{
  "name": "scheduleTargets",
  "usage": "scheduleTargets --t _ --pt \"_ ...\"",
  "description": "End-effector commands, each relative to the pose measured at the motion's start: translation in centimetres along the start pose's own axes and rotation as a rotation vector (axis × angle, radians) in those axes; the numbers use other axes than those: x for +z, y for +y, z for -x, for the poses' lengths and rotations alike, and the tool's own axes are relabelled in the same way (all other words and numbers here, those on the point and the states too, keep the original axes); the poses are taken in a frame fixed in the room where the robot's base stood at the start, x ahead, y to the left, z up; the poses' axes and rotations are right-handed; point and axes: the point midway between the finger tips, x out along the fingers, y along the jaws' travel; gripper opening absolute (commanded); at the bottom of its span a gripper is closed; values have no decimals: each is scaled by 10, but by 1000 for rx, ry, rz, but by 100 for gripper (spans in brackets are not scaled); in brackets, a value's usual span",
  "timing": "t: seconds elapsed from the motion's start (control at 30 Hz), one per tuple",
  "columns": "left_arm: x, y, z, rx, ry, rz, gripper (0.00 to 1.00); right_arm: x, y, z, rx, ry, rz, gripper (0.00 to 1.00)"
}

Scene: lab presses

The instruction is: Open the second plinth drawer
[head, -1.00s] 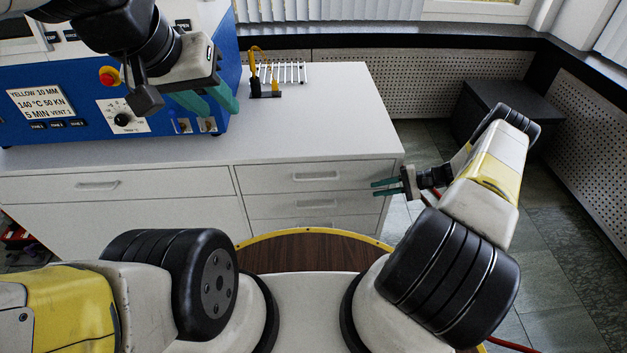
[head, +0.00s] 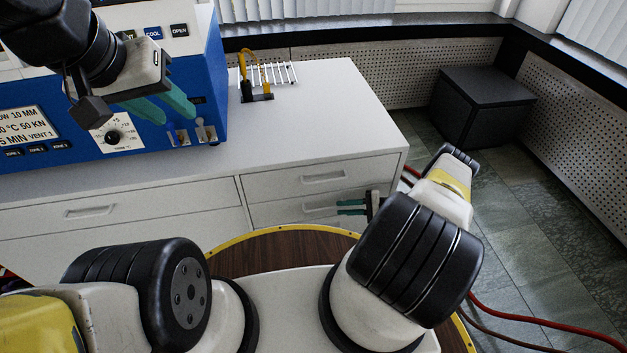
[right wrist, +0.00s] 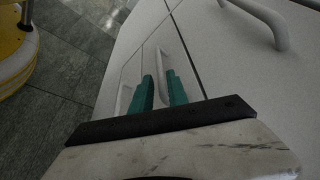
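The white plinth has a column of drawers at its right end, all looking shut. The second drawer's bar handle (head: 318,208) sits below the top drawer's handle (head: 322,178). My right gripper (head: 338,207) is open in front of the second drawer, its teal fingers pointing left near that handle. In the right wrist view, a handle (right wrist: 162,66) shows in line with the gap between the parted fingers (right wrist: 158,76); I cannot tell whether they touch it. My left gripper (head: 178,118) is open and empty, raised before the blue press (head: 210,80). The lowest drawer is mostly hidden.
A wide drawer (head: 150,215) lies left of the column. A rack (head: 268,75) with a yellow-and-black item stands on the worktop (head: 310,120). A dark box (head: 483,105) stands on the floor at right.

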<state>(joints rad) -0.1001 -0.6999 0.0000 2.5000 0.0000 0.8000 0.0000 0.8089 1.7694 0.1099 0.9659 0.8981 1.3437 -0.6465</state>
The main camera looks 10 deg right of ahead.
Motion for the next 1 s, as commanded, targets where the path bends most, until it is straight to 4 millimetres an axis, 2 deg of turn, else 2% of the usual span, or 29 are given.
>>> scheduleTargets --t 0.3,0.43,0.8,0.9,1.0 --pt "0 0 0 0 0 0 36 1 0 -51 1 -4 -1 20" --pt "0 0 0 0 0 0 36 1 0 -65 1 -4 0 20" --pt "0 0 0 0 0 0 36 1 0 -72 1 -1 0 20" --pt "0 0 0 0 0 0 36 1 0 -72 1 -2 0 2" --pt "0 0 0 0 0 0 36 1 0 -72 1 -2 0 0"
